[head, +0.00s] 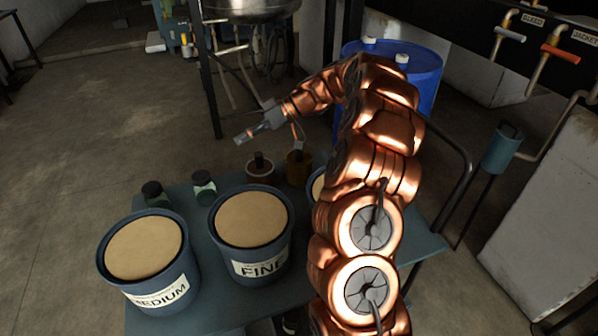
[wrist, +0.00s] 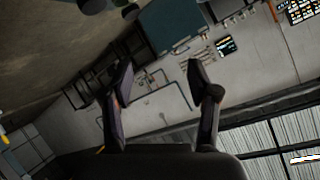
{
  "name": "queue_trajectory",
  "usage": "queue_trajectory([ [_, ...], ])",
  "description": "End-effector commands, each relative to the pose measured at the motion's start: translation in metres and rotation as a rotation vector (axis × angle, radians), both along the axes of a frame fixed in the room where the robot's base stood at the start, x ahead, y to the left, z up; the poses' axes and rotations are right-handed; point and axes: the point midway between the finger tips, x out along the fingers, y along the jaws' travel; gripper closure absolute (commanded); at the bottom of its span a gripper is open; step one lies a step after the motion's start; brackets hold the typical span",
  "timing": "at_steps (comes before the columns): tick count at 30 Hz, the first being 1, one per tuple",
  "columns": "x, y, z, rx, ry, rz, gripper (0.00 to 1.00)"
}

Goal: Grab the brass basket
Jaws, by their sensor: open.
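A small brass-brown cylinder (head: 299,168), which looks like the brass basket, stands at the back edge of the blue-grey cart, partly behind my arm's outline. Its fine detail is too small to tell. My gripper (head: 268,139) is in the air above and a little left of it, with its fingers spread and nothing between them. In the wrist view my gripper (wrist: 160,78) is wide open and empty, facing the far wall and floor. I cannot make out the basket in that view.
The cart (head: 205,318) holds a MEDIUM tub (head: 160,285), a FINE tub (head: 255,262), dark-capped jars (head: 204,189) and a brown dish with a dark knob (head: 260,170). A blue drum (head: 425,75) stands behind my arm. Open floor lies left.

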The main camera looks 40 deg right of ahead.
Motion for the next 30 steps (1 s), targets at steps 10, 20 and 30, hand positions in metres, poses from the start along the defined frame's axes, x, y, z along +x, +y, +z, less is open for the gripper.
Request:
queue_trajectory([
  [10, 0.029, -0.139, -0.078, -0.041, -0.261, -0.132, 0.40],
  [20, 0.017, -0.242, -0.136, -0.168, -0.435, -0.216, 0.40],
  [30, 0.021, -0.252, -0.152, -0.198, -0.468, -0.225, 0.40],
])
